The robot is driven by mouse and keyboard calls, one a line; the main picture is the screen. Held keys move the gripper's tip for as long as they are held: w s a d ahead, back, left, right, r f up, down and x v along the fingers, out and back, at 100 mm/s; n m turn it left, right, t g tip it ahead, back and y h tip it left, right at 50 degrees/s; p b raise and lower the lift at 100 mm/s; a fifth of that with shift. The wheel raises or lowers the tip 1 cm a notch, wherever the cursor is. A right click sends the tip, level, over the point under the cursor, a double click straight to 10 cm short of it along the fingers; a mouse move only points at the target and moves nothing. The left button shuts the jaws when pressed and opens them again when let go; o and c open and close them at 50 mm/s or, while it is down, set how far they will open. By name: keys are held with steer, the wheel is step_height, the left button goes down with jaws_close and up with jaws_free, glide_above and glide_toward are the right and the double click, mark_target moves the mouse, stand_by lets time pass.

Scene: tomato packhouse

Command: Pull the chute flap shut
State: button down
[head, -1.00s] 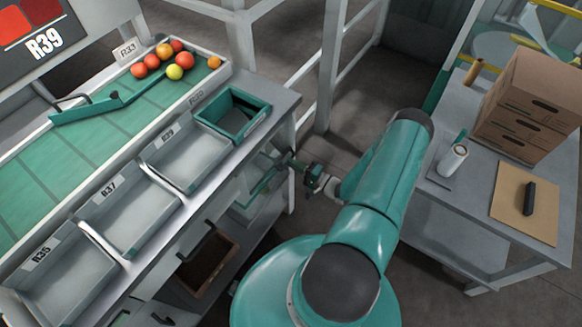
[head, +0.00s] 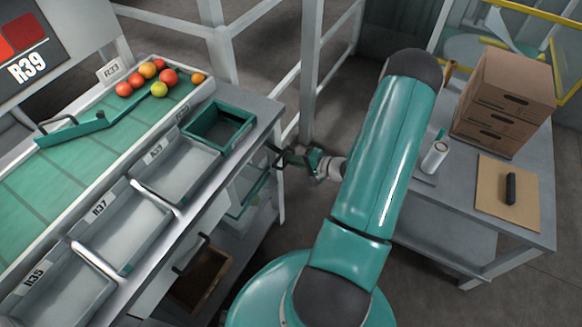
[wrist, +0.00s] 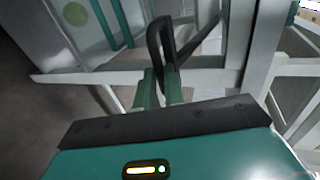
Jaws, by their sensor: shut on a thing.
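My gripper (head: 292,160) is at the right end of the sorting bench, below its top edge. It is shut on a black loop handle (wrist: 163,45). In the wrist view my two green fingers (wrist: 161,90) close on the lower part of the loop, which stands up beyond them. A teal-framed pale panel (head: 240,205) under the bench top, just left of the handle, looks like the chute flap. How the handle joins it is hard to see. How far the flap stands open cannot be told.
White posts and rails (head: 310,75) stand close behind my gripper. The bench carries a green belt with tomatoes (head: 160,78), grey trays (head: 175,170) and a teal bin (head: 222,130). A grey table (head: 440,215) with cartons (head: 505,100) is on the right. Bare floor lies between.

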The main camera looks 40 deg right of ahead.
step_height(320, 180, up, 8)
steer(key=g+h, duration=0.1)
steer(key=g, duration=0.2)
steer(key=shift+s, duration=0.3)
steer(key=shift+d, duration=0.15)
steer(key=c, duration=1.6)
jaws_free()
steer(key=shift+o, duration=0.6)
steer(key=v, duration=1.3)
steer(key=shift+s, duration=0.35)
steer(key=shift+r, duration=0.1)
